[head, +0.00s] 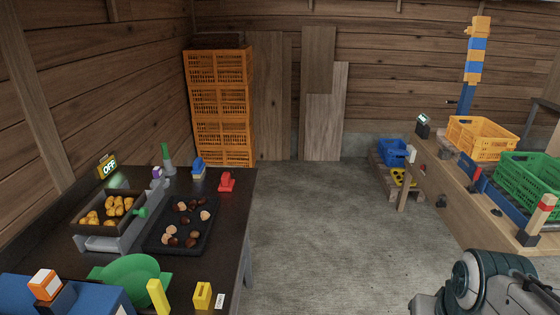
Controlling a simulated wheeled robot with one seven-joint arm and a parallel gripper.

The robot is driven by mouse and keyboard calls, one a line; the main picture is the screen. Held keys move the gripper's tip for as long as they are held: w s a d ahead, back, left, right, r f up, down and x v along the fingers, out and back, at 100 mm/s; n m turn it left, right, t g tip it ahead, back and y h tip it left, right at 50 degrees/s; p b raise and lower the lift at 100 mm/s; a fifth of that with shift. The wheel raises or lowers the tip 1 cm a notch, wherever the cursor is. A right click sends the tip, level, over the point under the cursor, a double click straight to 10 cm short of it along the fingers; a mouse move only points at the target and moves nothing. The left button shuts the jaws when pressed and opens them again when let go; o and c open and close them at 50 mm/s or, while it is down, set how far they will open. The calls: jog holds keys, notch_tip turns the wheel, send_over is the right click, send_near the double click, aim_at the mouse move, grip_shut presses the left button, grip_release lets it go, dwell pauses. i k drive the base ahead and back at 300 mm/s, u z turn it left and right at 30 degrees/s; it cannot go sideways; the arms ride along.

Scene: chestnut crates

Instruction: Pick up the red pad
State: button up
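A small red piece (226,182) stands upright on the dark table (240,205), near its far right corner. It has a wide base and a narrower raised top. It is the clearest red thing on this table, but I cannot tell for certain that it is the pad. Another small red part (477,174) shows on the wooden bench at the right. Part of my arm shows at the lower right, over the floor and well apart from the red piece. My gripper's fingers do not show.
Orange crates (220,105) are stacked behind. The wooden bench (450,194) holds yellow and green crates. Open concrete floor (330,230) lies between.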

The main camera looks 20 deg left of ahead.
aim_at(226, 184)
jog(key=i, duration=1.6)
jog(key=u, duration=1.05)
jog(key=i, duration=1.5)
jog(key=u, duration=0.8)
